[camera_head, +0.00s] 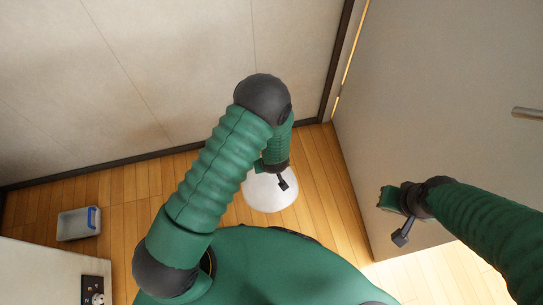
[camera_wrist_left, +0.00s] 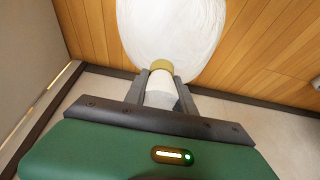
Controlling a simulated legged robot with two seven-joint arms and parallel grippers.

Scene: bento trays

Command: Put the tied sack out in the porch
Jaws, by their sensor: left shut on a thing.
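A white, rounded sack (camera_head: 268,196) is below my left gripper (camera_head: 283,182) in the head view, over the wooden floor. In the left wrist view the sack (camera_wrist_left: 170,30) has a yellow tie (camera_wrist_left: 161,65) around its neck (camera_wrist_left: 160,88). My left gripper (camera_wrist_left: 161,100) is shut on the neck, with a finger on each side. I cannot tell whether the sack touches the floor. My right gripper (camera_head: 402,236) is in front of the grey door (camera_head: 440,120), apart from the sack; its fingers are too small to judge.
The door has a metal handle (camera_head: 527,113), and light shows through a narrow gap at its far edge. A pale wall (camera_head: 180,70) stands behind the sack. A small grey bin with a blue part (camera_head: 78,224) sits on the floor at left. Floor between bin and sack is clear.

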